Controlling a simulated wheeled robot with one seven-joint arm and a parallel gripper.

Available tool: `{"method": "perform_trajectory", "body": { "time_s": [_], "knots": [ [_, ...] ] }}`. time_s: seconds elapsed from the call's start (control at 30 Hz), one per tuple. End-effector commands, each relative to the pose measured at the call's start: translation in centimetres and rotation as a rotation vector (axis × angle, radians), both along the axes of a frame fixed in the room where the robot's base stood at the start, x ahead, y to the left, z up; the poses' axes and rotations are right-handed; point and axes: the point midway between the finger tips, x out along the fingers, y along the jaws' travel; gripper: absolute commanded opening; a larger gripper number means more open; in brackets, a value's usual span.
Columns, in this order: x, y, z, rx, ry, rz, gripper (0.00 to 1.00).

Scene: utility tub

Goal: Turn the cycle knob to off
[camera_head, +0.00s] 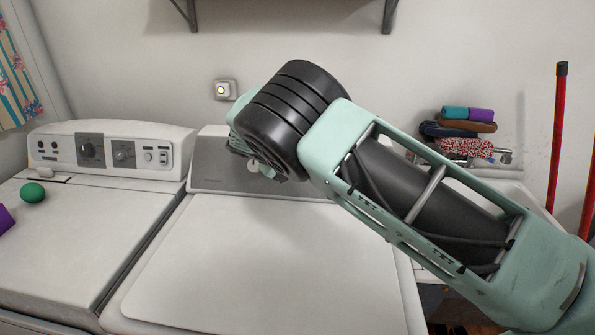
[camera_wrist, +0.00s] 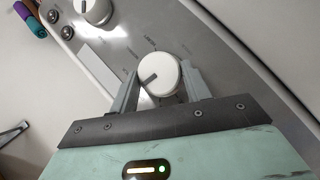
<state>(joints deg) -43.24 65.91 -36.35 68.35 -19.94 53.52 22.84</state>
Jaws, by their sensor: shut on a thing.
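The cycle knob (camera_wrist: 161,75) is a round white dial with a grey pointer line, on a grey control panel (camera_wrist: 120,45) in the wrist view. In the head view my gripper (camera_head: 256,163) is at the right-hand machine's back panel (camera_head: 215,176), mostly hidden behind my wrist. A small white round part shows beside it there.
Another white knob (camera_wrist: 92,9) and dark buttons (camera_wrist: 60,24) are on the same panel. The left machine (camera_head: 110,150) has its own dials. A green ball (camera_head: 32,192) lies on its top. Rolled towels (camera_head: 458,128) are at the right. The right machine's lid (camera_head: 265,265) is clear.

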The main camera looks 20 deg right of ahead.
Motion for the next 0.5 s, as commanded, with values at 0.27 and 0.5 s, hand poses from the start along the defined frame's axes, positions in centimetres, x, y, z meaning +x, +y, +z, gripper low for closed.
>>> {"method": "perform_trajectory", "body": {
  "time_s": [0.27,0.5],
  "knots": [
    [-0.06,0.06,-0.23,-0.091,0.037,0.057,0.24],
    [-0.06,0.07,-0.19,-0.116,0.048,0.073,0.24]
  ]
}}
